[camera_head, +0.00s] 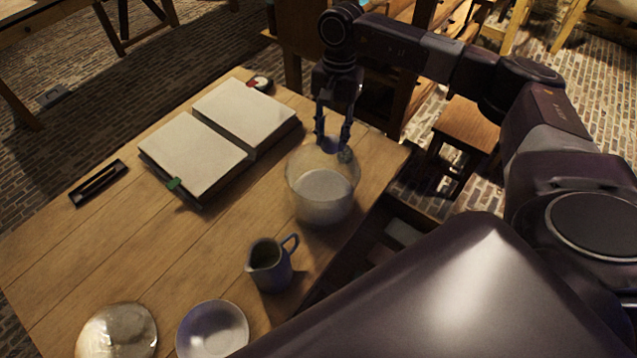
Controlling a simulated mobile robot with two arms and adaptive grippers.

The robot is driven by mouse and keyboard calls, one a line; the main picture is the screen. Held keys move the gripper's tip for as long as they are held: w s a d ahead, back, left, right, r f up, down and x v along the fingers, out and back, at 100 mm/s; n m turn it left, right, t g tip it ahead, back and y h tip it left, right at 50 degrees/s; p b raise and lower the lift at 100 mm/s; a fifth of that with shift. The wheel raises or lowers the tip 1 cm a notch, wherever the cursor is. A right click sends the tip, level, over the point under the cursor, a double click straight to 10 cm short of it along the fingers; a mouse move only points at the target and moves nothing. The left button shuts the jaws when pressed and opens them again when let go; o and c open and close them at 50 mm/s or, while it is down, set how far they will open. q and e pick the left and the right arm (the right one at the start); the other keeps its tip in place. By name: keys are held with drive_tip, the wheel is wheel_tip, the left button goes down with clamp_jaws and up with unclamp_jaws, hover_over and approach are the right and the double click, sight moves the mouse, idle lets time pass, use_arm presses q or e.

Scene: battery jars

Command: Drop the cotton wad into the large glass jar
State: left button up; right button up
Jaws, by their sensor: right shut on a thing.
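The large glass jar (322,198) stands on the wooden table near its right edge. It is clear and upright, with a pale whitish level or base low inside; I cannot tell which. My right gripper (333,143) points down over the jar's mouth, its fingertips at about the far side of the rim. It is shut on a small, dim bluish-grey thing, which I take to be the cotton wad (330,146); the fingers and shadow partly hide it. My left gripper is not in view.
A dark jug (269,268) with a handle stands in front of the jar. A pale bowl (212,331) and a shiny round dish (117,332) are at the near edge. The table's middle left is clear.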

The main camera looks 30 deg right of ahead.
drive_tip(key=shift+a+f+b, duration=0.2)
drive_tip(key=shift+f+b, duration=0.2)
drive_tip(key=shift+f, duration=1)
drive_tip(key=o, duration=1.1)
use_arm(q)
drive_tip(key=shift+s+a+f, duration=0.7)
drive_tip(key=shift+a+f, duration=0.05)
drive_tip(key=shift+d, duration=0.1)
use_arm(e)
drive_tip(key=r, duration=0.8)
drive_tip(key=w+d+r, duration=0.1)
drive_tip(key=r, duration=0.3)
drive_tip(key=shift+d, duration=0.1)
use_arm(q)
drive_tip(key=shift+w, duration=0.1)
